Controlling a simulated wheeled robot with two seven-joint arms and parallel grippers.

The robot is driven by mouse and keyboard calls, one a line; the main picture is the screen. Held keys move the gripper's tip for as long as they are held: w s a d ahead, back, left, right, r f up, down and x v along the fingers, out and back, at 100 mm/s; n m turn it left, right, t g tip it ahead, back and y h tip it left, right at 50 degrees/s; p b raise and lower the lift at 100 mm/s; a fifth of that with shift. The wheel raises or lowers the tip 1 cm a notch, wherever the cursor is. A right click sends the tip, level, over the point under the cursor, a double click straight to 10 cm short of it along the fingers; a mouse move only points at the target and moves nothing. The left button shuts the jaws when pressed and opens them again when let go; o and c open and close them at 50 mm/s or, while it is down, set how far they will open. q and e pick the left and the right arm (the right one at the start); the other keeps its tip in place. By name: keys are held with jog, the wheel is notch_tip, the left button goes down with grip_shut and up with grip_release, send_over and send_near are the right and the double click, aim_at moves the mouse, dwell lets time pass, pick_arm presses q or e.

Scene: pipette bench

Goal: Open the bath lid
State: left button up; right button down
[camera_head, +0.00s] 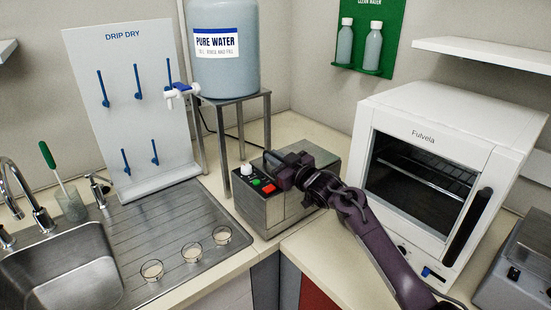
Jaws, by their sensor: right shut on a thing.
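The bath (257,208) is a metal box in the corner of the bench, with a front panel of a white knob and green and red buttons. Its grey metal lid (325,160) looks flat and closed; my arm covers part of it. My right gripper (281,166) reaches in from the lower right and is shut at the top front of the bath, on what looks like the dark lid handle. The gripper hides most of that handle. My left gripper is not in view.
A pure water tank (224,65) on a metal stand (238,99) is close behind the bath at left. A white oven (440,120) stands to the right. Three small glass dishes (192,253) sit on the steel drainer (150,235) beside the sink (65,270).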

jog(key=shift+r, duration=0.1)
jog(key=shift+d+r+p, duration=0.15)
jog(key=shift+r+p, duration=0.15)
jog(key=shift+r, duration=0.1)
jog(key=w+d+r+m+p, duration=0.1)
jog(key=d+r+m+p, duration=0.1)
jog(key=r, duration=0.3)
jog(key=w+d+r+m+p, duration=0.2)
jog(key=r+m, duration=0.3)
jog(key=shift+w+d, duration=0.3)
jog(key=shift+d, duration=0.1)
jog(key=c, duration=1.5)
grip_release()
jog(key=shift+f, duration=0.2)
